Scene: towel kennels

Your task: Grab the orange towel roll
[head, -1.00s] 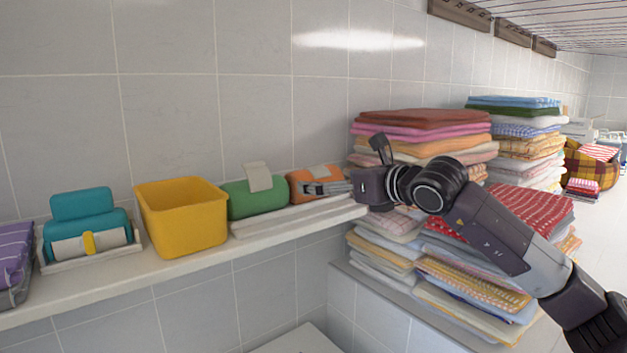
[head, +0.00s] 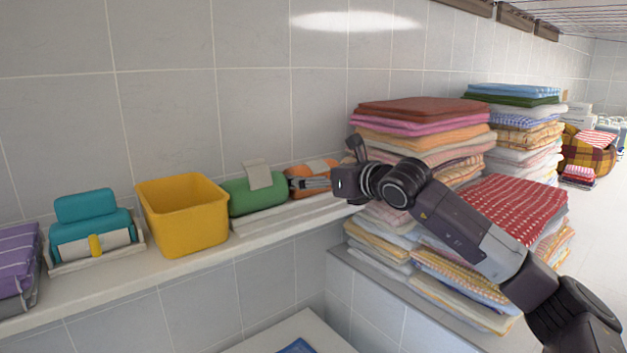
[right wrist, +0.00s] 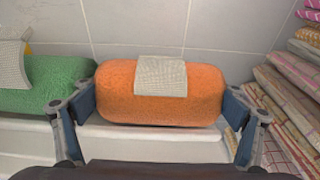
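The orange towel roll (head: 299,171) lies on the wall shelf, right of the green roll, partly hidden by my right gripper (head: 296,184) in the head view. In the right wrist view the orange towel roll (right wrist: 118,92) lies lengthwise across the middle, with a pale cloth tag on top. My right gripper (right wrist: 160,110) is open, with one finger at each end of the roll. The fingers look very close to its ends; I cannot tell whether they touch. My left gripper is not in view.
The green roll (right wrist: 62,84) is close beside my gripper's left finger. Folded towels (right wrist: 285,115) are stacked close to the right finger. Along the shelf (head: 200,265) stand a yellow bin (head: 185,220), a teal roll (head: 88,230) and a purple striped towel (head: 15,255). The tiled wall is behind.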

